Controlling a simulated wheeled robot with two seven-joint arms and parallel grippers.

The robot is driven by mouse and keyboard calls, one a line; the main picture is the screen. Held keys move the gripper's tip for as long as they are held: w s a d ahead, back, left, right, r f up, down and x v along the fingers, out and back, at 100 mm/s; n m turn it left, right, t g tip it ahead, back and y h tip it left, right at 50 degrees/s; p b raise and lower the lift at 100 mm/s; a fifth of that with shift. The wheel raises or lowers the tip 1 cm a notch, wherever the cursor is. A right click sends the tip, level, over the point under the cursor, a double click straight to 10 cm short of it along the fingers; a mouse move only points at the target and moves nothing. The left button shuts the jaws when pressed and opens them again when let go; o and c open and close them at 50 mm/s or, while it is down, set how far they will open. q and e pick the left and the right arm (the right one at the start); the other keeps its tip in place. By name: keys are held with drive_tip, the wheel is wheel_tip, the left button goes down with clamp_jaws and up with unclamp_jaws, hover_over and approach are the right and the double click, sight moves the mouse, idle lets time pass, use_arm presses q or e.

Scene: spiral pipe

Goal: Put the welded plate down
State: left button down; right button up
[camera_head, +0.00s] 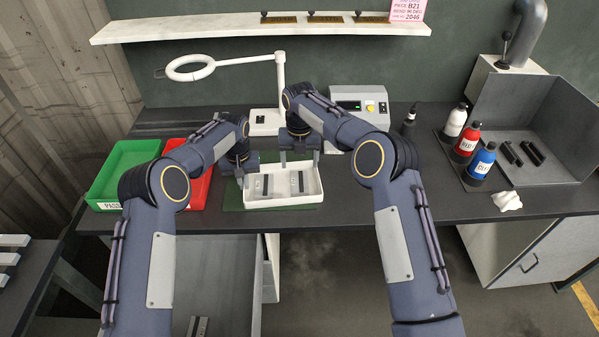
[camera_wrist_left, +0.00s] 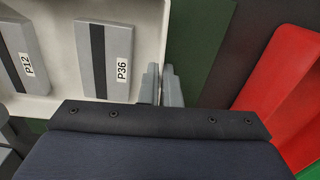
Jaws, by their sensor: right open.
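Two grey plates with dark strips lie in a white tray (camera_head: 310,198). The plate labelled P36 (camera_wrist_left: 119,62) is nearer my left gripper and shows in the head view (camera_head: 262,187). The plate labelled P12 (camera_wrist_left: 22,55) is the other one, also in the head view (camera_head: 297,182). I cannot tell which is the welded one. My right gripper (camera_head: 300,157) is open and empty above the tray.
A green mat (camera_head: 231,196) lies under the tray. Red (camera_head: 203,186) and green (camera_head: 122,160) bins stand left. A ring lamp (camera_head: 190,68) and a grey device (camera_head: 360,104) stand behind. Bottles (camera_head: 467,143) and a grey booth (camera_head: 545,125) are at the right.

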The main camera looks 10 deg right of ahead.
use_arm(q)
drive_tip(key=shift+r, duration=0.1)
use_arm(e)
drive_tip(key=s+d+r+m, duration=0.2)
drive_tip(key=d+r+m, duration=0.15)
drive_tip(key=r, duration=0.75)
drive_tip(key=s+d+r+m+t+y, duration=0.2)
drive_tip(key=s+d+r+m, duration=0.4)
drive_tip(key=s+r+m, duration=0.4)
drive_tip(key=s+d+m+t, duration=0.1)
drive_tip(key=s+d+m, duration=0.3)
drive_tip(key=s+m, duration=0.85)
drive_tip(key=s+f+m+t, duration=0.1)
drive_tip(key=s+f+m, duration=0.1)
drive_tip(key=s, duration=0.4)
drive_tip(key=s+a+f+m+y, duration=0.1)
drive_tip(key=s+f+m, duration=0.2)
drive_tip(key=s+m, duration=0.2)
drive_tip(key=s+f+m+t, duration=0.1)
drive_tip(key=s+f+m, duration=0.1)
drive_tip(key=s, duration=0.5)
drive_tip(key=shift+a+f+m+t+y, duration=0.2)
drive_tip(key=shift+m+t+y, duration=0.15)
drive_tip(key=shift+m, duration=0.55)
